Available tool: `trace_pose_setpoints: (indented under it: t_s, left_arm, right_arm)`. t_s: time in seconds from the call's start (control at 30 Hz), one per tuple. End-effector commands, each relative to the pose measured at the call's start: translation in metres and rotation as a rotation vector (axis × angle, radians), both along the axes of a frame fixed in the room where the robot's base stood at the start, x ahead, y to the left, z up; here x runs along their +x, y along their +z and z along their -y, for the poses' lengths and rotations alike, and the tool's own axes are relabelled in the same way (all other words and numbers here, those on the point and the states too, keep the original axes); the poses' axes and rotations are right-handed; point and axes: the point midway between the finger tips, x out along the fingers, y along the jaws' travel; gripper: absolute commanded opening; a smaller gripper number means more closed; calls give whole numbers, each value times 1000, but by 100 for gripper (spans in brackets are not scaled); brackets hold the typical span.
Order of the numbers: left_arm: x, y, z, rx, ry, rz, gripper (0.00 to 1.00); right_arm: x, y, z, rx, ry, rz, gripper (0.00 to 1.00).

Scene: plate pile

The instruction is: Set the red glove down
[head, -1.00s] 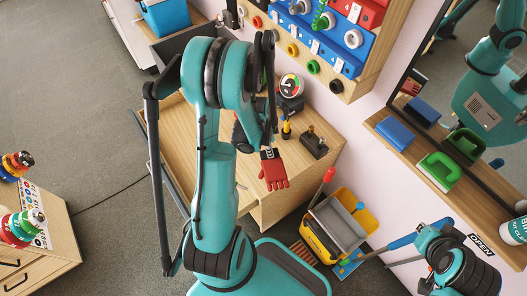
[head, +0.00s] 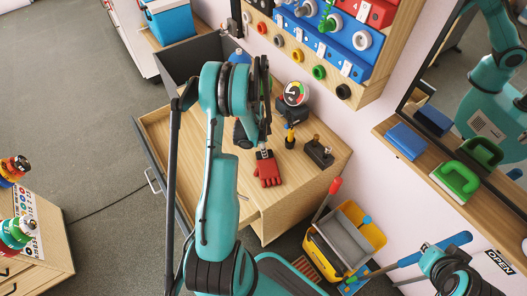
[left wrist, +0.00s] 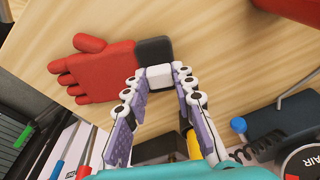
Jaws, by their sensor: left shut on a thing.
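The red glove (head: 268,173) with a dark cuff is over the wooden desk top (head: 247,199), near its front right part. My left gripper (head: 264,148) is shut on the cuff end. In the left wrist view the fingertips (left wrist: 158,77) meet at the black cuff, around a small white piece. The red glove (left wrist: 98,70) points left there, flat against the wood; I cannot tell if it touches. My right gripper (head: 442,266) is at the lower right, and its jaws cannot be made out.
A gauge (head: 294,94), a screwdriver-like tool (head: 290,136) and a dark block with a knob (head: 319,153) stand behind the glove. A yellow bucket (head: 371,230) stands on the floor to the right. An open drawer (head: 150,135) is at the left.

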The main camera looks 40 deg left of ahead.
Motion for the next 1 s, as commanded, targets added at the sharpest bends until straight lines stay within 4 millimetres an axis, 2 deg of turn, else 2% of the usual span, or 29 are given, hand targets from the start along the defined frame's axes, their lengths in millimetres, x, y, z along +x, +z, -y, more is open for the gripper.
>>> trace_pose_setpoints:
  t_s: [0.33, 0.37, 0.4, 0.43, 0.8, 0.87, 1.0]
  left_arm:
    - [0, -3, 0, 0, 0, 0, 0]
    - [0, -2, 0, 0, 0, 0, 33]
    - [0, -2, 0, 0, 0, 0, 44]
    - [0, -2, 0, 0, 0, 0, 46]
    - [0, 3, 0, 0, 0, 0, 46]
    - [-1, 11, 0, 0, 1, 0, 46]
    - [-5, 40, -3, 0, 2, 0, 46]
  right_arm:
    - [0, -4, 0, 0, 0, 0, 0]
    - [0, -2, 0, 0, 0, 0, 0]
    - [0, -2, 0, 0, 0, 0, 0]
    - [0, -2, 0, 0, 0, 0, 0]
    - [0, 3, 0, 0, 0, 0, 0]
    - [0, 6, 0, 0, 0, 0, 0]
    - [0, 20, 0, 0, 0, 0, 0]
